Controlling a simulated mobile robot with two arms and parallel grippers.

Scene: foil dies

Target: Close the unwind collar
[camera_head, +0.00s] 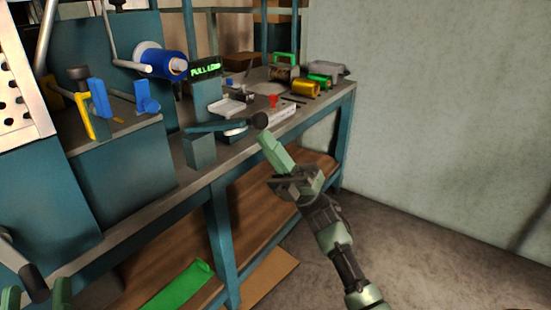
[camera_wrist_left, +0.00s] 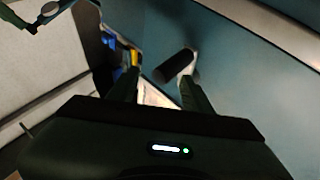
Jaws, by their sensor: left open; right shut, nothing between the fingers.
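A blue foil roll (camera_head: 165,62) with a white core sits on the machine at the upper left; I cannot clearly pick out its unwind collar. A grey lever with a dark cylindrical grip (camera_head: 34,284) is at the lower left. My left gripper (camera_head: 38,293) is open, with its fingers on either side of this grip in the head view. In the left wrist view, the dark grip (camera_wrist_left: 174,67) lies just beyond and between the open fingertips (camera_wrist_left: 158,88), seemingly apart from them. My right gripper (camera_head: 274,150) is shut and empty, in front of the bench.
The teal bench (camera_head: 215,172) carries a lever with a black ball (camera_head: 260,120), a lit green sign (camera_head: 205,69), a gold roll (camera_head: 305,88) and a red funnel-like piece (camera_head: 273,100). Blue clamps (camera_head: 100,98) stand below the blue roll. Floor at right is clear.

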